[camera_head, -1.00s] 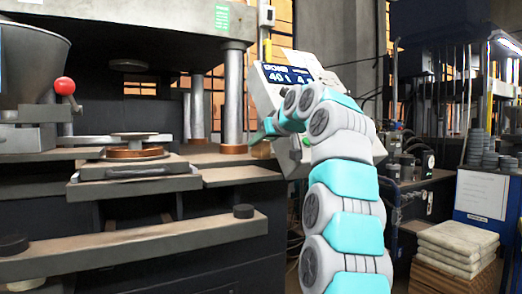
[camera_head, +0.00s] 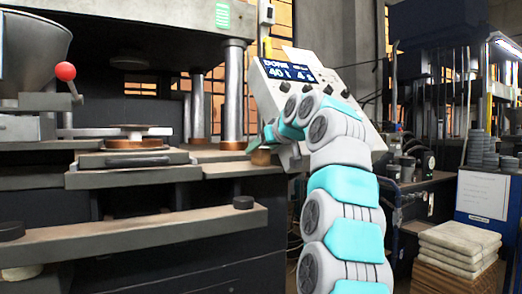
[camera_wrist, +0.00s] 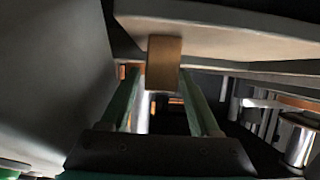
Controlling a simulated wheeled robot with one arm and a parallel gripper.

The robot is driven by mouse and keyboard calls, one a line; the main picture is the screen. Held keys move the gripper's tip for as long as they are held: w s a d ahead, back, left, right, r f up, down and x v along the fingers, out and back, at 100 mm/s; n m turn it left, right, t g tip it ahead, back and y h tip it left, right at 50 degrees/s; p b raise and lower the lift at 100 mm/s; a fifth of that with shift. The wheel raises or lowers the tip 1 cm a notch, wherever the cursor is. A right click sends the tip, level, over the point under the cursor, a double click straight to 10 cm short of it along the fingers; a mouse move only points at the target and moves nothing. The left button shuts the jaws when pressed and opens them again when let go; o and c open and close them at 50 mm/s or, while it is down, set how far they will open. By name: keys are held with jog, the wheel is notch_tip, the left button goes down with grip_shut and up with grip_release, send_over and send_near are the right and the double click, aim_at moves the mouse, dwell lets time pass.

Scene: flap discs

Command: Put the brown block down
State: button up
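The brown block (camera_head: 261,157) is small and sits at my gripper's fingertips, by the right end of the press's dark bed (camera_head: 235,169). In the wrist view the block (camera_wrist: 163,62) fills the space between the tips of the two teal fingers of my gripper (camera_wrist: 161,78), which look shut on it. A pale slab edge lies behind the block there; I cannot tell whether the block touches a surface. In the head view my gripper (camera_head: 272,146) is partly hidden by my arm.
A control panel (camera_head: 290,75) with a display stands just behind my arm. A steel press column (camera_head: 232,95) rises left of the block. A round plate stack (camera_head: 133,138) sits on the press's left part. Folded cloths (camera_head: 458,245) are piled at the right.

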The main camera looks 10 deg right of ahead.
jog(key=shift+r, duration=0.15)
jog(key=b+v, duration=0.1)
jog(key=v, duration=1.1)
dwell(0.5)
